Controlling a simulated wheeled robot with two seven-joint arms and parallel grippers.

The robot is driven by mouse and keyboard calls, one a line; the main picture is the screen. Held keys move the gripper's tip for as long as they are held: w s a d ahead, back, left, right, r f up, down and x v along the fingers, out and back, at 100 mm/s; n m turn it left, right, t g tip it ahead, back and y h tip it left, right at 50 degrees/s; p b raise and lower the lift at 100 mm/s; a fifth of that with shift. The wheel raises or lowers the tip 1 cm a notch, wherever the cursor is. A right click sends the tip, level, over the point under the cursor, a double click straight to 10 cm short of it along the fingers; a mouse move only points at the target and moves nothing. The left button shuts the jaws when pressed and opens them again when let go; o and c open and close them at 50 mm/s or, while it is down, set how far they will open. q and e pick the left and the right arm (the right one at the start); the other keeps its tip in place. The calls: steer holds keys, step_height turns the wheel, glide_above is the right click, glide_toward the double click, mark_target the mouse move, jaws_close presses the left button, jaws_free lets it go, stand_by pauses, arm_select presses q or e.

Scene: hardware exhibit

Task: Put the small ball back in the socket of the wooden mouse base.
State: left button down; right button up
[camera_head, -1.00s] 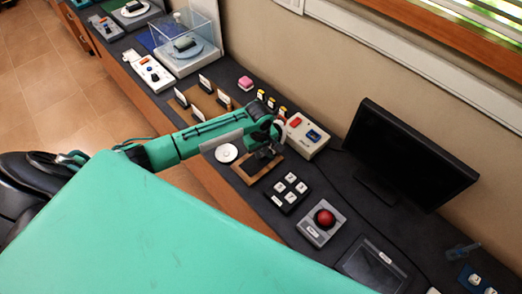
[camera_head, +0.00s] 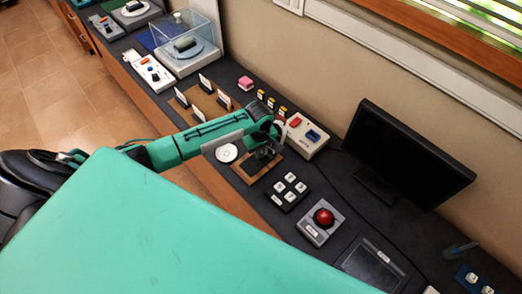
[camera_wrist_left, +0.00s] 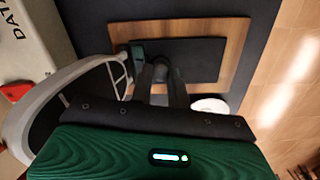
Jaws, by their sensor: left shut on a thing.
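My left gripper (camera_head: 262,156) is low over a wood-rimmed board (camera_head: 269,171) with a dark middle. In the left wrist view the fingers (camera_wrist_left: 161,78) are shut on a small dark rounded thing, seemingly the small ball (camera_wrist_left: 164,68), mostly hidden between the tips. The board also shows there, with its wooden rim (camera_wrist_left: 236,50) around the dark panel. A small dark green-grey block (camera_wrist_left: 137,51) is beside the fingertips. I cannot make out the wooden mouse base or its socket; the gripper covers that part of the board. My right gripper is not in view.
A beige box (camera_head: 308,137) with red and blue parts stands just behind the gripper. A white disc (camera_head: 226,152) lies left of the board. A black key block (camera_head: 290,192) and a red trackball unit (camera_head: 322,222) are in front right. A monitor (camera_head: 410,155) stands farther right.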

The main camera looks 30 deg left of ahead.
arm_select(q)
steer(key=shift+f+p, duration=0.3)
steer(key=shift+p, duration=0.5)
stand_by(0.7)
steer(key=c, duration=1.3)
jaws_free()
steer(key=shift+o, duration=0.7)
steer(key=o, duration=0.3)
steer(key=shift+r+p, duration=3.55)
steer(key=shift+p, duration=0.5)
